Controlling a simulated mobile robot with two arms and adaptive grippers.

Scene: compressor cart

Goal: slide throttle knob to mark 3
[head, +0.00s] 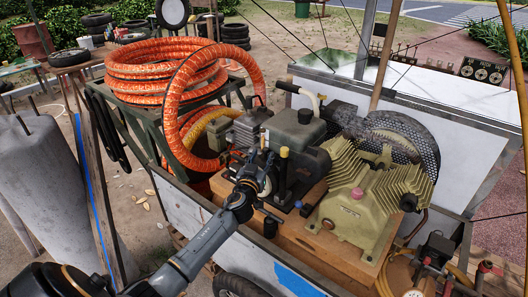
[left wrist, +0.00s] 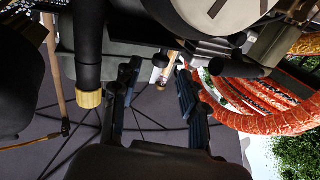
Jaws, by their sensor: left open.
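My left gripper (head: 246,164) is at the near side of the engine on the compressor cart (head: 182,202). In the left wrist view my left gripper (left wrist: 158,84) has its two dark fingers apart. A small tan piece with a pale end (left wrist: 160,61) shows in the gap between them; I cannot tell whether it is the throttle knob or whether a finger touches it. A yellow cap on a black post (head: 284,152) stands right of the gripper; it also shows in the left wrist view (left wrist: 90,99), outside the fingers. The throttle marks cannot be made out. My right gripper is out of view.
Orange hose coils (head: 160,75) lie left of the engine, with one loop hanging close to my left gripper. A grey-green tank (head: 294,128) and the ribbed olive compressor (head: 362,205) crowd the right side.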

